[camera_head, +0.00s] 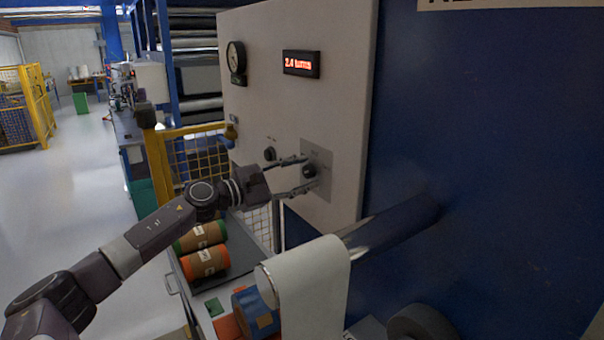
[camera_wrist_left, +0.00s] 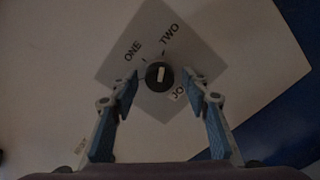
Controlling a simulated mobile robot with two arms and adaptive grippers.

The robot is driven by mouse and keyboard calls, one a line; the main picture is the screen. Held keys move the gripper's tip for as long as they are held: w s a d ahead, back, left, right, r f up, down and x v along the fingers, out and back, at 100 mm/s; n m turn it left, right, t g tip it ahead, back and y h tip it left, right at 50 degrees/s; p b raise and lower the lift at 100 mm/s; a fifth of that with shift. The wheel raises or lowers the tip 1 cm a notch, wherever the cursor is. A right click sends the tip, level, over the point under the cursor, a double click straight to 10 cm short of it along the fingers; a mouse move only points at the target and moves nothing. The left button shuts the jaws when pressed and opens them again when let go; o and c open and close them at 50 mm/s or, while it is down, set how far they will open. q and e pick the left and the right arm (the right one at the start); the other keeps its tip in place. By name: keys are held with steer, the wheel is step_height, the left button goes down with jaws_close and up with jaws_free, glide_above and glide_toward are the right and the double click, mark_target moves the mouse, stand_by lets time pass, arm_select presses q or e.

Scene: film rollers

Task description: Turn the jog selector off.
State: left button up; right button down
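The jog selector (camera_head: 309,171) is a small round black knob on a grey square plate (camera_head: 319,158) on the pale machine panel. In the left wrist view the knob (camera_wrist_left: 154,84) has a white bar, and the plate (camera_wrist_left: 150,38) reads "ONE", "TWO" and a partly hidden "JO". The bar stands nearly upright in that view; which label it marks I cannot tell. My left gripper (camera_head: 305,172) is open at the plate, with one finger on each side of the knob. In the wrist view the gripper (camera_wrist_left: 159,83) shows gaps between its fingers and the knob. My right gripper is out of view.
A round gauge (camera_head: 236,58), a red-lit display (camera_head: 301,64) and another black knob (camera_head: 270,154) are on the same panel. Below are a shiny roller (camera_head: 395,222), a white film web (camera_head: 315,290) and wrapped rolls (camera_head: 205,262). A yellow fence (camera_head: 195,155) stands behind.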

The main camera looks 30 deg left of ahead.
arm_select(q)
steer(key=c, duration=1)
